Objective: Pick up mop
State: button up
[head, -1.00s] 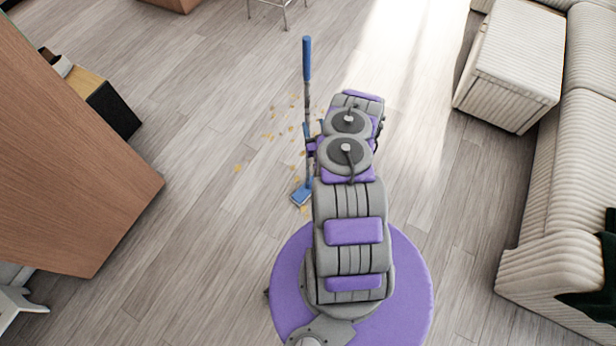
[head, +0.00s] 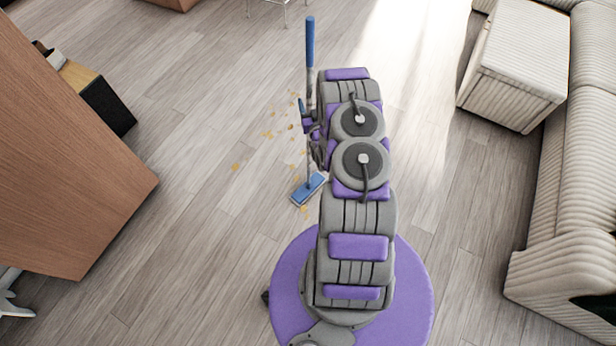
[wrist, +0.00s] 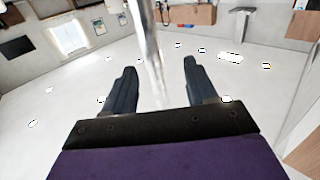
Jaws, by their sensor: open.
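The mop stands upright on the wood floor in the head view. Its blue grip (head: 310,42) is at the top and its flat blue head (head: 308,190) is at the bottom. My gripper (head: 306,115) is beside the middle of the pole, partly hidden by my arm. In the wrist view my gripper (wrist: 159,66) has its two dark fingers spread apart. The shiny mop pole (wrist: 150,45) runs between them, with space visible on both sides. My arm hides part of the pole in the head view.
Yellowish crumbs (head: 268,134) lie scattered on the floor near the mop. A wooden cabinet (head: 70,160) stands at left, and a cream ottoman (head: 515,65) and sofa (head: 580,190) at right.

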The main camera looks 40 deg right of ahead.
aim_at(310, 98)
jog(key=shift+w+d+r, duration=0.15)
jog(key=shift+w+d, duration=0.35)
jog(key=shift+w, duration=0.05)
jog(key=shift+w+d+f, duration=0.2)
jog(key=shift+w+d, duration=0.1)
jog(key=shift+d, duration=0.1)
jog(key=x, duration=0.3)
jog(key=shift+w+f, duration=0.2)
jog(key=shift+w, duration=0.2)
jog(key=shift+w+d+r+b, duration=0.1)
jog(key=shift+w+b, duration=0.2)
jog(key=shift+d, duration=0.1)
jog(key=shift+c, duration=0.4)
jog(key=shift+d, duration=0.1)
jog(key=shift+c, duration=1.4)
jog(key=c, duration=0.7)
